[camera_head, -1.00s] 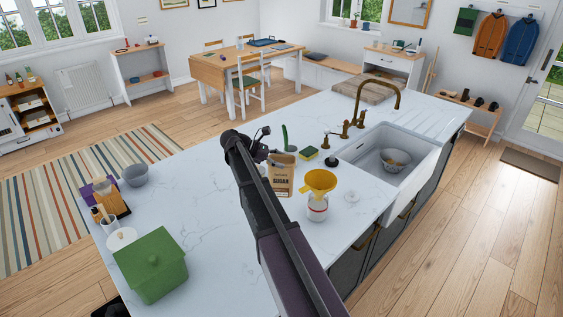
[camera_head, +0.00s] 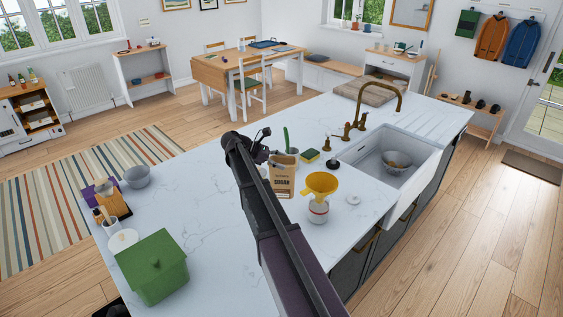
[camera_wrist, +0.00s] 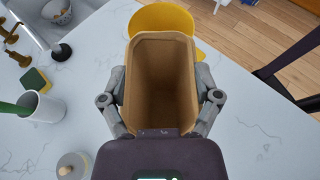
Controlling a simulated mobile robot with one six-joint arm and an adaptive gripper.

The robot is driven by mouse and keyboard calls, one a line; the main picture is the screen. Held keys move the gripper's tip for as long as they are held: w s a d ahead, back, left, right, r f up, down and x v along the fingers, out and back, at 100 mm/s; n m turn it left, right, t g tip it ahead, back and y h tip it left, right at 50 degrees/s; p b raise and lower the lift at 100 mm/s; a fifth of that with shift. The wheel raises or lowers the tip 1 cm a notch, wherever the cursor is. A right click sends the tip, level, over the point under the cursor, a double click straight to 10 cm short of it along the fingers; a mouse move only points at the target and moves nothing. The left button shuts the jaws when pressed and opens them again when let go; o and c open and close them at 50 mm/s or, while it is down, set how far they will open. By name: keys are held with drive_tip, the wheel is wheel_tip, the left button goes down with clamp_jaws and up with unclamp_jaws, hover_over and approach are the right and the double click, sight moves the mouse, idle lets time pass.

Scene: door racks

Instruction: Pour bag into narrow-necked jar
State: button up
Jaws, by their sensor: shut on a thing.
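The brown paper sugar bag (camera_head: 283,178) stands upright beside the jar, on or just above the white counter; I cannot tell which. In the wrist view the bag (camera_wrist: 162,85) has an open top, and I see down its brown inner walls. My gripper (camera_wrist: 161,95) has a finger on each side of the bag and is shut on it. In the head view my arm partly hides the gripper and the bag's left edge. The white jar (camera_head: 318,214) stands right of the bag with a yellow funnel (camera_head: 321,184) in its neck. The funnel (camera_wrist: 166,20) shows behind the bag in the wrist view.
A white cup (camera_wrist: 43,106) with a green-handled tool, a sponge (camera_head: 310,155) and a soap dispenser stand behind the bag. The sink (camera_head: 385,165) holds a bowl (camera_head: 396,160). A white lid (camera_head: 353,198) lies right of the jar. A green box (camera_head: 152,267) stands front left.

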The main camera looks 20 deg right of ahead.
drive_tip(key=shift+r+p, duration=1.95)
drive_tip(key=shift+r, duration=0.3)
